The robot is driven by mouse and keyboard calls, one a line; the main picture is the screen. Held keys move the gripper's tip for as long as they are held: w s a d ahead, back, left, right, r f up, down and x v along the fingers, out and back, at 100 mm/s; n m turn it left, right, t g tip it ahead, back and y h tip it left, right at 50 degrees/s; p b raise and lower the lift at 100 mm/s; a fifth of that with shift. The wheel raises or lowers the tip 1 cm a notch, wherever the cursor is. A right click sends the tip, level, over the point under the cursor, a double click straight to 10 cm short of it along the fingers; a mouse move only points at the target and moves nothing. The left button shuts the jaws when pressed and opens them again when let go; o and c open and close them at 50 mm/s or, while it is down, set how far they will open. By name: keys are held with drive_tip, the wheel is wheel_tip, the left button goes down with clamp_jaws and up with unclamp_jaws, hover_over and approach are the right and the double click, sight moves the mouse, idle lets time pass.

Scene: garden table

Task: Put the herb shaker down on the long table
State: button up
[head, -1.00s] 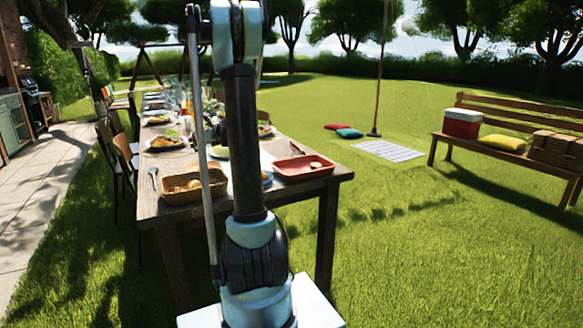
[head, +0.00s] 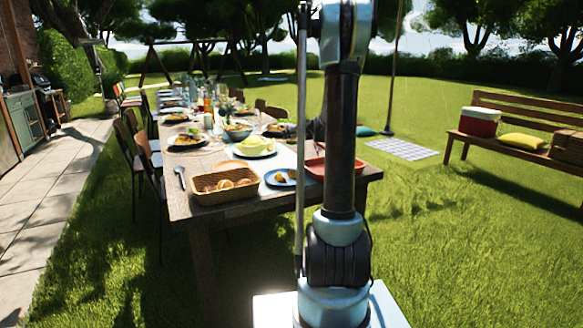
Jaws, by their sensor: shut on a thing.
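The long table (head: 190,211) is dark wood and runs away from me from the middle of the picture toward the back left. It is laid with plates and food. I cannot make out the herb shaker in this view. My upright arm stands in front of the table's near right end and hides part of it. My gripper cannot be made out, and a dark shape just left of the arm is too unclear to name.
A bread basket (head: 222,186), a plate with food (head: 283,178), a red tray (head: 314,169) and a plate with a yellow-green item (head: 255,147) crowd the near end. Chairs (head: 147,152) line the left side. A bench (head: 497,152) stands right, with open grass between.

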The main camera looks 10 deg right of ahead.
drive_tip(key=shift+f, duration=0.1)
drive_tip(key=shift+f, duration=4.95)
drive_tip(key=o, duration=1.1)
